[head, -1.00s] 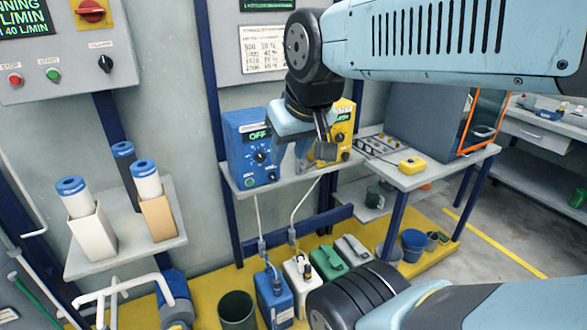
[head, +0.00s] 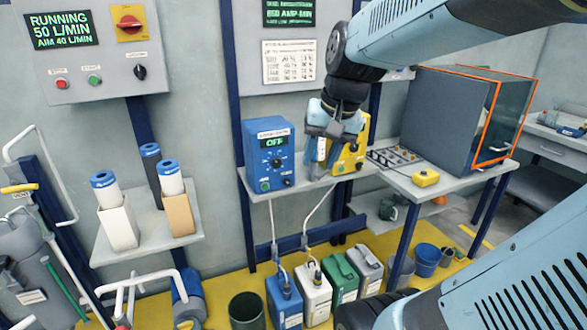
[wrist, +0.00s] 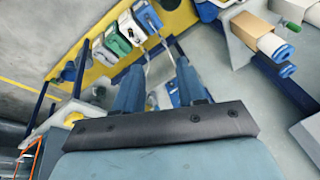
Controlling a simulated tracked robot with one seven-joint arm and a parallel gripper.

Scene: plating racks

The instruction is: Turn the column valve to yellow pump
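The yellow pump (head: 350,152) stands on a small wall shelf, partly hidden behind my gripper. A blue pump (head: 268,155) with a display reading OFF stands on its left. At the far left edge a yellow handle (head: 18,188) sits on pipework above a grey tank; I cannot tell whether it is the column valve. My gripper (head: 322,152) hangs in front of the yellow pump; I cannot tell whether it touches it. In the wrist view its two blue fingers (wrist: 158,82) are apart, with no held object visible between them.
A control panel (head: 92,50) reads RUNNING 50 L/MIN. Filter cartridges stand on a left shelf (head: 150,240). White pipes (head: 130,283) rise at the lower left. Several canisters (head: 285,300) line the yellow floor strip. A bench (head: 445,190) carries a cabinet (head: 440,115) at right.

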